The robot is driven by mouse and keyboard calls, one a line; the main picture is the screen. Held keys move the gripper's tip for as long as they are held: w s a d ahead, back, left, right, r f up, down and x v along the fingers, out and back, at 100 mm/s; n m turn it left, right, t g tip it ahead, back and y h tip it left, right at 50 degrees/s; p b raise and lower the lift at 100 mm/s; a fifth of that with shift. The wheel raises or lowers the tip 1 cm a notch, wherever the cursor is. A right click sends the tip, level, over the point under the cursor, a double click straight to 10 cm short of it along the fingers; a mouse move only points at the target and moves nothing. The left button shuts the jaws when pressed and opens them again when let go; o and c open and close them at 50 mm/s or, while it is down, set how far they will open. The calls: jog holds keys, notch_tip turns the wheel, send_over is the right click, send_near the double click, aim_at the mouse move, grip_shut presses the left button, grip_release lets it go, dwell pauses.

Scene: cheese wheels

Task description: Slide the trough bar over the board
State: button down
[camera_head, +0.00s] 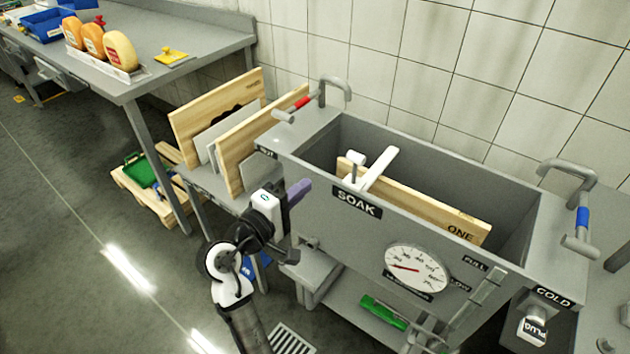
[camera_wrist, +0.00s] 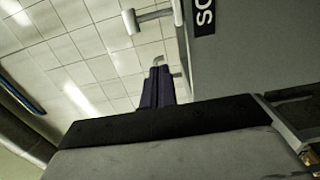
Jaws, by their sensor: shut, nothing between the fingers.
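The grey trough (camera_head: 400,215) is labelled SOAK on its front wall. A wooden board (camera_head: 425,205) marked ONE stands on edge inside it, its lower part hidden. A white bar (camera_head: 378,170) with a knob (camera_head: 355,159) reaches over the trough's front rim near the board's left end. Whether it touches the board I cannot tell. My gripper (camera_head: 303,190) is outside the trough's front left corner, left of the bar and apart from it. Its purple fingers are together and empty, as the wrist view (camera_wrist: 158,88) also shows.
A red-marked tap (camera_head: 308,103) stands at the trough's left end and a blue-marked tap (camera_head: 582,215) at its right. Boards in a rack (camera_head: 215,125) stand to the left. A dial (camera_head: 415,268) and a lever (camera_head: 480,300) are on the trough's front.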

jog(key=shift+v, duration=1.15)
